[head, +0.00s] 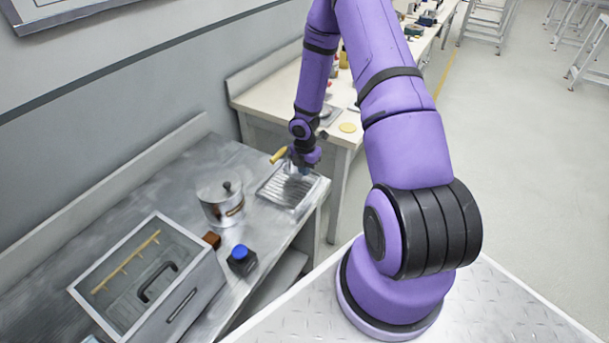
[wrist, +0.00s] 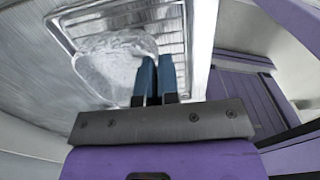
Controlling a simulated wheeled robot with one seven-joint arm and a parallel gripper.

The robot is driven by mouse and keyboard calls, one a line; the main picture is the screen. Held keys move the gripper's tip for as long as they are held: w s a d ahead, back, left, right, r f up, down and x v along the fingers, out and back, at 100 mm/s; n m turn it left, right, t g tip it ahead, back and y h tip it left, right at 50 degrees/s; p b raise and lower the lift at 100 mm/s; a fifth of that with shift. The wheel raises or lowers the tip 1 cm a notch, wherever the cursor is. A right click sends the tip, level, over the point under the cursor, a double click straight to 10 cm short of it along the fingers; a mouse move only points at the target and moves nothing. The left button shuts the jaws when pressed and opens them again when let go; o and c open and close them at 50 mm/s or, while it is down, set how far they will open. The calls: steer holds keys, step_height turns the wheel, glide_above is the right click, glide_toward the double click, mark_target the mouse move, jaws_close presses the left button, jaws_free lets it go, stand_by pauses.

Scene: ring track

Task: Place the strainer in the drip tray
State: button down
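The drip tray (head: 270,197) is a ribbed metal tray near the bench's right end; it also shows in the wrist view (wrist: 178,28). My gripper (head: 304,172) is low over it, pointing down. In the wrist view its blue fingers (wrist: 157,75) are close together, with a narrow gap. The strainer's pale round mesh bowl (wrist: 108,62) lies against the left finger, over the tray's left part, its edge running behind the fingers. A yellow handle (head: 279,155), apparently the strainer's, sticks out left of my gripper. The exact grip point, and whether the bowl touches the tray, cannot be told.
A blue-topped dark jar (head: 241,260), a small brown block (head: 212,240) and a glass-topped case (head: 150,275) are nearer. A pale table (head: 262,99) adjoins behind.

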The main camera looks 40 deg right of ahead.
steer(key=shift+w+d, duration=0.35)
steer(key=shift+w, duration=0.05)
steer(key=shift+s+a+f, duration=0.1)
steer(key=shift+f, duration=1.7)
steer(key=c, duration=1.4)
jaws_free()
steer(key=shift+f, duration=0.1)
steer(key=shift+o, duration=0.2)
